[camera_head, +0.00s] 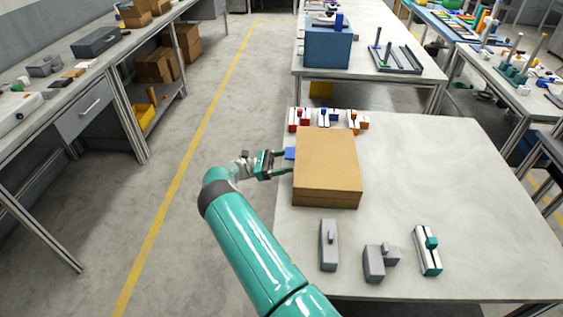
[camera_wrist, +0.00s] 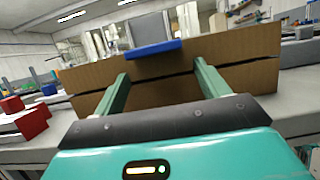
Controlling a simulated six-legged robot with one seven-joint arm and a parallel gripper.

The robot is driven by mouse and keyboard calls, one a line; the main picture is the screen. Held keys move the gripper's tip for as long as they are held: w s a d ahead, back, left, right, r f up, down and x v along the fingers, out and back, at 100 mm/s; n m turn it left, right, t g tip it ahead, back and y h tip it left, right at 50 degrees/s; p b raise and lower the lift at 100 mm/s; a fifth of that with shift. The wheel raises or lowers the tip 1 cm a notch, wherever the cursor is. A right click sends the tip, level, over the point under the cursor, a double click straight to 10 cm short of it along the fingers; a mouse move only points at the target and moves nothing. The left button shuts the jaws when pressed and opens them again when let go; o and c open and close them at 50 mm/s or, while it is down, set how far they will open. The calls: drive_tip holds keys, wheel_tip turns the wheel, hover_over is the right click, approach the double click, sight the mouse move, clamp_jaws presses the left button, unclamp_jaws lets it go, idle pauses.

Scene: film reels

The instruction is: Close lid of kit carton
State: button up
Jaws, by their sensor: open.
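The brown kit carton (camera_head: 325,198) stands on the near grey table. Its lid (camera_head: 327,152) lies over the top, flat or nearly so. In the wrist view a thin dark seam runs between the lid (camera_wrist: 235,47) and the carton wall (camera_wrist: 165,92). I cannot tell whether the lid is fully seated. A blue tab (camera_head: 290,153) sticks out from the lid's left edge; it also shows in the wrist view (camera_wrist: 152,48). My gripper (camera_head: 286,162) is open and empty at the carton's left side, its two green fingers pointing at the wall below the tab. Contact is unclear.
Red, blue and orange blocks on white bases (camera_head: 328,119) stand behind the carton. Grey fixtures (camera_head: 328,245) and a teal-and-white one (camera_head: 428,251) stand in front. The table's right side (camera_head: 450,170) is clear. A blue bin (camera_head: 327,47) sits on the farther table.

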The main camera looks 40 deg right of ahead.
drive_tip(key=v, duration=0.7)
drive_tip(key=shift+w+a, duration=0.2)
idle(0.5)
